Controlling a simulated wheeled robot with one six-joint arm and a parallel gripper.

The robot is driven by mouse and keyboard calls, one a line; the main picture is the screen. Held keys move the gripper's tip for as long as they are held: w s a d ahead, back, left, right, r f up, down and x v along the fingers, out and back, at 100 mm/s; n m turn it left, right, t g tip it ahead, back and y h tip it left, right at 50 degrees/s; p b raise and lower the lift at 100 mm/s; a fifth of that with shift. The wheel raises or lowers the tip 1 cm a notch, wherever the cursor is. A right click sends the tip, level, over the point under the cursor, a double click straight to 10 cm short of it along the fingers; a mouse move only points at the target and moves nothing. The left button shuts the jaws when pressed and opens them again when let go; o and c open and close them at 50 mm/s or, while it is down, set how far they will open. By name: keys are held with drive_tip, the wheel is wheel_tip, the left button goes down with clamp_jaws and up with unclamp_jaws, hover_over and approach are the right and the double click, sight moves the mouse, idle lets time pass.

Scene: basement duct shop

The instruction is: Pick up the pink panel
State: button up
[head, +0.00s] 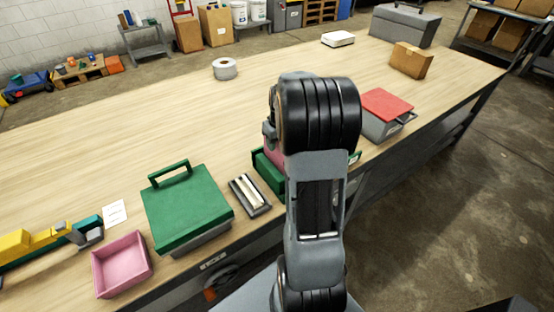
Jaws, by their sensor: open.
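A pink surface (273,154), possibly the pink panel, shows just left of my arm, above a green box (267,174). My arm hides most of both, so I cannot tell the panel's shape or whether it rests on the box. A separate pink open-topped box (121,264) sits at the bench's front left. My arm rises in the middle of the head view, and my gripper is hidden behind it. I cannot see where its fingers are relative to the pink surface.
On the wooden bench (150,110), a green-lidded box (187,207) and a small dark tray (250,195) stand left of my arm. A red-lidded grey box (385,113) stands right. A tape roll (224,69) lies farther back. The bench's middle left is clear.

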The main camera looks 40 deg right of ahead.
clamp_jaws()
drive_tip(key=shift+r, duration=0.2)
idle(0.6)
